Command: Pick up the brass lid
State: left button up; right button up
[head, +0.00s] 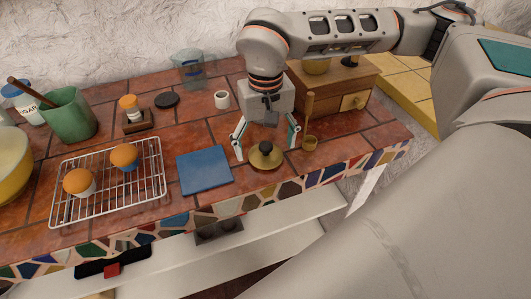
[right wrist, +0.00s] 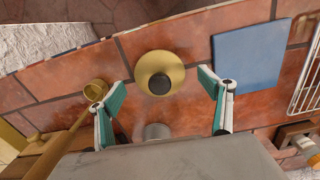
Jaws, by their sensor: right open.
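The brass lid (head: 266,155) is a round golden disc with a dark knob on top. It lies on the tiled counter near the front edge. It also shows in the right wrist view (right wrist: 160,72), just beyond the fingertips and centred between them. My right gripper (head: 266,146) points down over the lid with its fingers spread on either side. In the right wrist view my right gripper (right wrist: 165,82) is open and empty, with teal pads apart from the lid. My left gripper is not in view.
A blue square board (head: 204,171) lies left of the lid. A brass ladle (head: 310,120) with a wooden handle stands close on the right, near the wooden drawer box (head: 335,97). A wire rack (head: 108,183) with two orange-topped cups is further left.

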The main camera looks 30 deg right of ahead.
jog(key=shift+f, duration=0.6)
jog(key=c, duration=1.2)
jog(key=shift+r, duration=0.1)
